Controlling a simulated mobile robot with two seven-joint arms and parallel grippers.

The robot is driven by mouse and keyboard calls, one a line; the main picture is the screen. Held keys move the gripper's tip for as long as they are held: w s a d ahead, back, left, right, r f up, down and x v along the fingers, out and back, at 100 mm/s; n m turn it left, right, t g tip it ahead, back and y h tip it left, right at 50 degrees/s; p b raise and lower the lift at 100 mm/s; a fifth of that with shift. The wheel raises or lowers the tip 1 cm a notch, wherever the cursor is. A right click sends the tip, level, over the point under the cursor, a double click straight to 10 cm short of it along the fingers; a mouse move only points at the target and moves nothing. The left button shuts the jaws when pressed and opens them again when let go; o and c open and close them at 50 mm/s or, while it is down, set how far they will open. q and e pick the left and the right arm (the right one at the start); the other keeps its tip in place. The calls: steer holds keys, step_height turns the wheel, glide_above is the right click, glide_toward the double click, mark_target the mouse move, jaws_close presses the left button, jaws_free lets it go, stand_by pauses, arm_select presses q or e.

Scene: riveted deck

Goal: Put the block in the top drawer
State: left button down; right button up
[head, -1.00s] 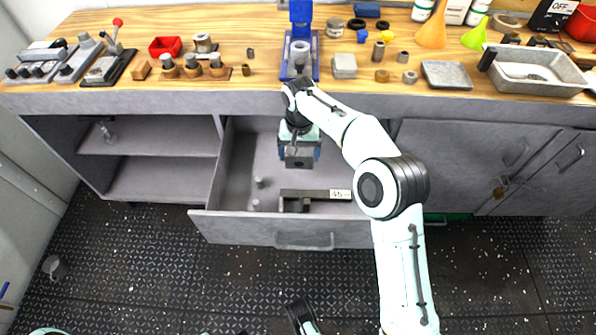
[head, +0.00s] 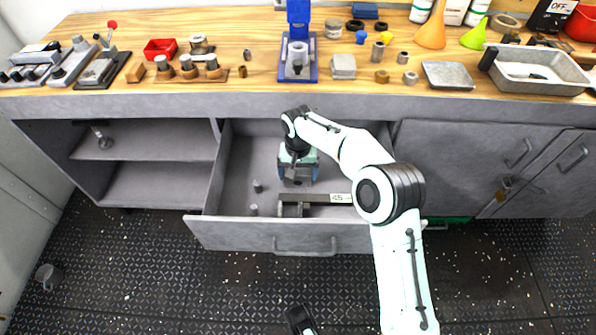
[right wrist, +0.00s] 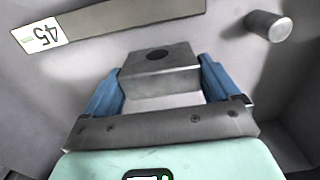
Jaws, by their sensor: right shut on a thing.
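The block (right wrist: 160,68) is grey metal with a dark round hole in its face. In the right wrist view it sits between the two blue fingers of my right gripper (right wrist: 162,85), which is shut on it. In the head view my right gripper (head: 298,175) is inside the pulled-out drawer (head: 225,229), behind the labelled bar, with the block (head: 297,179) partly hidden by the wrist. I cannot tell whether the block touches the drawer floor.
A dark bar labelled 45 (head: 318,198) crosses the drawer, with a small grey piece (head: 292,210) at it. Small metal cylinders (head: 257,187) stand on the left of the drawer floor. The cluttered workbench (head: 120,88) overhangs behind. Open shelves (head: 150,140) are left.

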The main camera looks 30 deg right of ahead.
steer(key=o, duration=1.1)
step_height(320, 180, up, 6)
steer(key=shift+f+p, duration=0.2)
steer(key=shift+p, duration=0.6)
arm_select(q)
steer(key=shift+h, duration=0.3)
steer(key=r, duration=0.1)
steer(key=d+r+p, duration=0.1)
steer(key=r, duration=0.1)
steer(key=s+d+r, duration=0.1)
steer(key=shift+s+r+p, duration=0.1)
steer(key=shift+r+p, duration=0.05)
steer(key=shift+p, duration=0.2)
arm_select(e)
step_height(320, 180, up, 7)
steer(key=shift+f, duration=0.15)
